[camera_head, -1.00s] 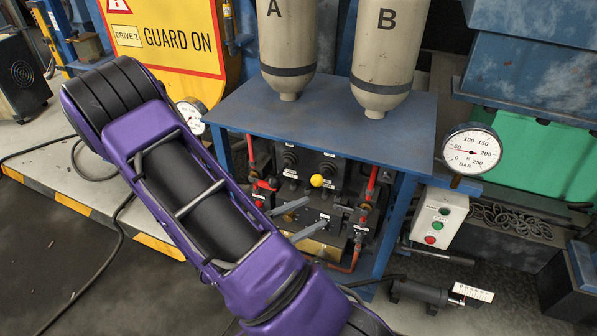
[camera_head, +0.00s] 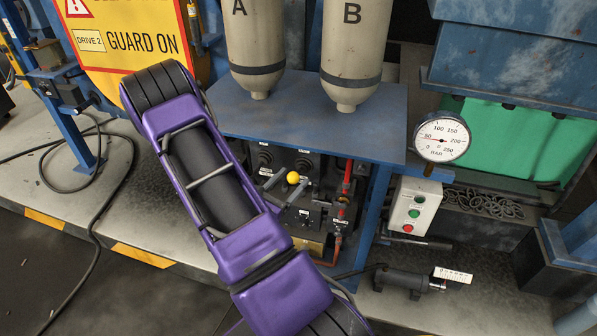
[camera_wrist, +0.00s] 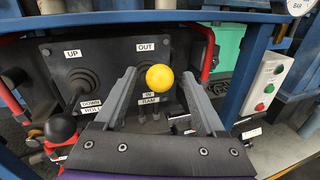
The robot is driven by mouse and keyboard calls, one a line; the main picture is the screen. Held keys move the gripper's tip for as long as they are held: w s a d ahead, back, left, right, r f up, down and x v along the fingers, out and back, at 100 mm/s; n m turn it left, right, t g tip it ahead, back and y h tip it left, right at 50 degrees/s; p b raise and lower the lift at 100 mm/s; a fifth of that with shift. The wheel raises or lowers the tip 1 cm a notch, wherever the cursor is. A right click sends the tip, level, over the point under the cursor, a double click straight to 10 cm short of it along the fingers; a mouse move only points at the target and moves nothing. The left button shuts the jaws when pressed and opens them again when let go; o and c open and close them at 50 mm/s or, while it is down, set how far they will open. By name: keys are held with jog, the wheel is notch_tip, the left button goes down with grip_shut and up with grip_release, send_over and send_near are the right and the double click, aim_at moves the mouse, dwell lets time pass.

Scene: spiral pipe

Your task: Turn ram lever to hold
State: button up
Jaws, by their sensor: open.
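The ram lever ends in a yellow ball knob (camera_wrist: 159,78), which also shows in the head view (camera_head: 293,177). It stands out from a dark panel (camera_wrist: 117,60) with "OUT" above it and "IN" and "RAM" below. My gripper (camera_wrist: 159,74) is open, and in the wrist view its two grey fingers lie on either side of the knob, with gaps on both sides. In the head view my gripper (camera_head: 291,179) is at the knob. Whether the fingertips reach past the ball in depth is unclear. The lever's shaft is mostly hidden behind the ball.
A roll lever with a black boot (camera_wrist: 86,86) sits left, marked "UP" and "DOWN". Red pipes (camera_head: 347,178) run beside the panel. A blue shelf (camera_head: 310,118) overhangs it. A button box (camera_head: 411,206) and pressure gauge (camera_head: 441,137) are at right.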

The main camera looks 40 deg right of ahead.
aim_at(298, 172)
jog(key=shift+x, duration=2.1)
grip_shut()
